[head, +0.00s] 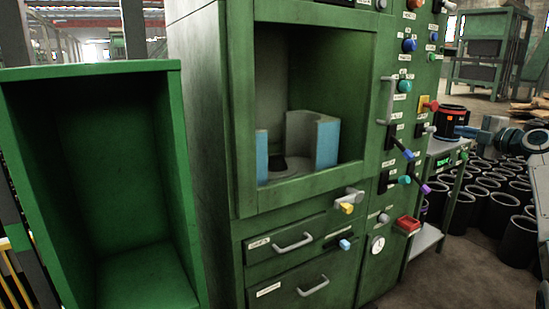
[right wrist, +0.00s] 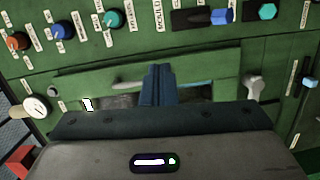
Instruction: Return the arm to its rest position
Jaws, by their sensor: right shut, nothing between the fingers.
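My right gripper (head: 463,131) shows at the right of the head view, its grey and teal arm coming in from the right edge. Its blue fingertips are just in front of a black cylinder with red bands (head: 449,117); whether they touch it I cannot tell. In the right wrist view the dark blue fingers (right wrist: 157,84) are pressed together with nothing between them, facing the green machine panel. My left gripper is in neither view.
A green machine (head: 207,140) with an open chamber, drawers, knobs and levers fills the middle. Grey-blue curved blocks (head: 326,142) stand in the chamber. An empty green cabinet (head: 188,215) is at left. Several black sleeves (head: 500,211) stand on the floor at right.

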